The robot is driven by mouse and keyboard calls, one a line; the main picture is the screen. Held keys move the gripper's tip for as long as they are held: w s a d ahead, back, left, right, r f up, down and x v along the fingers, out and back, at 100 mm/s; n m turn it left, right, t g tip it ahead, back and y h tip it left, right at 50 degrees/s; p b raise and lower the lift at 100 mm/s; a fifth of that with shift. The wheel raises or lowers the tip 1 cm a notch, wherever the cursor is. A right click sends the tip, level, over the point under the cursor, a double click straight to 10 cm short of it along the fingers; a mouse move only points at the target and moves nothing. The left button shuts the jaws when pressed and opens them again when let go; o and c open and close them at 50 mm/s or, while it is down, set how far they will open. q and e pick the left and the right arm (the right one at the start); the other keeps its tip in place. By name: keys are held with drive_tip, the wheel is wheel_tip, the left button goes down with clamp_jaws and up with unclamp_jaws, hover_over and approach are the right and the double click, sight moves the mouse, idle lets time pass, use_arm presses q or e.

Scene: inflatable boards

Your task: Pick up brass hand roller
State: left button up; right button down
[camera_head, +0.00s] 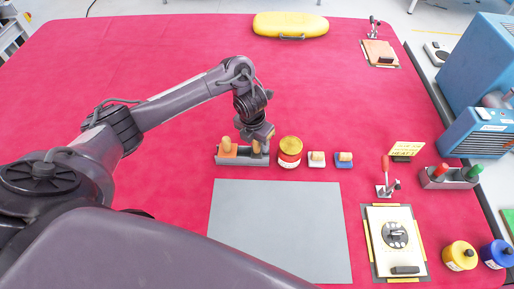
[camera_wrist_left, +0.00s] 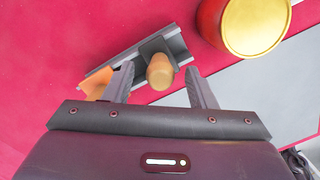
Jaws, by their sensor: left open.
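A grey tray (camera_head: 243,161) on the red surface holds two wooden-handled tools. The left tool (camera_head: 227,146) has an orange base; the right one has an upright tan handle (camera_head: 256,147) and, in the left wrist view, a dark grey base (camera_wrist_left: 156,48). I cannot tell for sure which is the brass hand roller. My left gripper (camera_head: 264,138) is over the right end of the tray. In the left wrist view its open fingers (camera_wrist_left: 160,78) are on either side of the tan handle (camera_wrist_left: 160,72), with gaps on both sides. My right gripper is not in view.
A flat grey sheet (camera_head: 278,230) lies in front. The red surface behind is mostly clear.

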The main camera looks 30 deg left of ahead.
use_arm(q)
drive_tip(key=shift+w+f, duration=0.1)
drive_tip(key=shift+f, duration=0.65)
drive_tip(key=shift+w+f, duration=0.15)
drive_tip(key=shift+f, duration=0.3)
drive_tip(key=shift+c, duration=1)
clamp_jaws()
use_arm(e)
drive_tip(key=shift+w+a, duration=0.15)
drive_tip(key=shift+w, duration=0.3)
use_arm(q)
drive_tip(key=shift+r, duration=0.1)
